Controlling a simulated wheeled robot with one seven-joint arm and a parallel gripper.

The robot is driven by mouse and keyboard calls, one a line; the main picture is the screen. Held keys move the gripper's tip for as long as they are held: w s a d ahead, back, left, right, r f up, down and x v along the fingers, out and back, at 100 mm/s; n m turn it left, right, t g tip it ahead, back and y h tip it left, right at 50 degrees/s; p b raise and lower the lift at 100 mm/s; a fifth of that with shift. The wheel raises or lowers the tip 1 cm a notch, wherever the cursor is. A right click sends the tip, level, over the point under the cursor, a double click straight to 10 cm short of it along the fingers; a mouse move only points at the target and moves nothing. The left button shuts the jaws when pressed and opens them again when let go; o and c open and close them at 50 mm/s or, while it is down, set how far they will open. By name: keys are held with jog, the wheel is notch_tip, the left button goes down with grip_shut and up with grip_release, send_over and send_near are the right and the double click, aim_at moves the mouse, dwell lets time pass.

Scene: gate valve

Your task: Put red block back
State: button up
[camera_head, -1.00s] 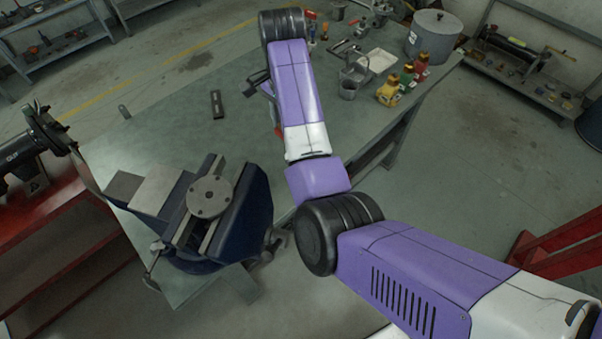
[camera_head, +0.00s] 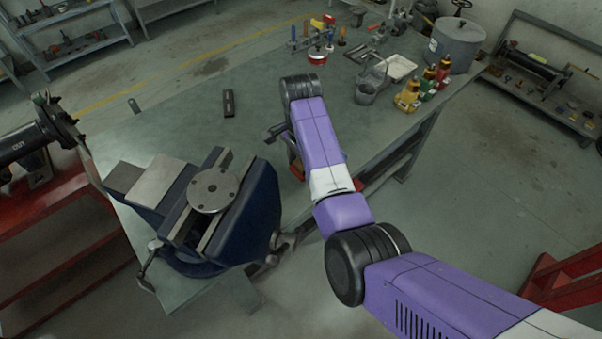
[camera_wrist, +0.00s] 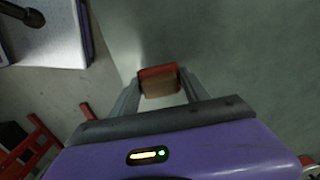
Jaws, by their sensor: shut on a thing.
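The red block (camera_wrist: 158,72) is between the two fingertips of my gripper (camera_wrist: 160,84) in the wrist view. It has a red outer edge and a brownish face toward the camera. My gripper is shut on it, with grey table surface behind. In the head view my gripper is mostly hidden by my purple forearm. A small patch of red (camera_head: 297,169) shows below the wrist, close to the table's front edge; I cannot tell whether it is the block.
The grey-green workbench (camera_head: 190,125) carries a blue vise (camera_head: 262,205) at its front left. A dark bar (camera_head: 229,103) lies in the middle. Bottles (camera_head: 408,96), a white tray (camera_head: 398,67) and a large pot (camera_head: 455,45) stand at the back right. The bench middle is mostly clear.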

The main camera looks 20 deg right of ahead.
aim_at(301, 174)
jog(key=shift+f, duration=1.95)
jog(key=shift+f, duration=0.15)
jog(key=o, duration=1.3)
notch_tip(301, 174, up, 12)
jog(key=shift+r+b, duration=0.2)
jog(key=shift+b, duration=0.15)
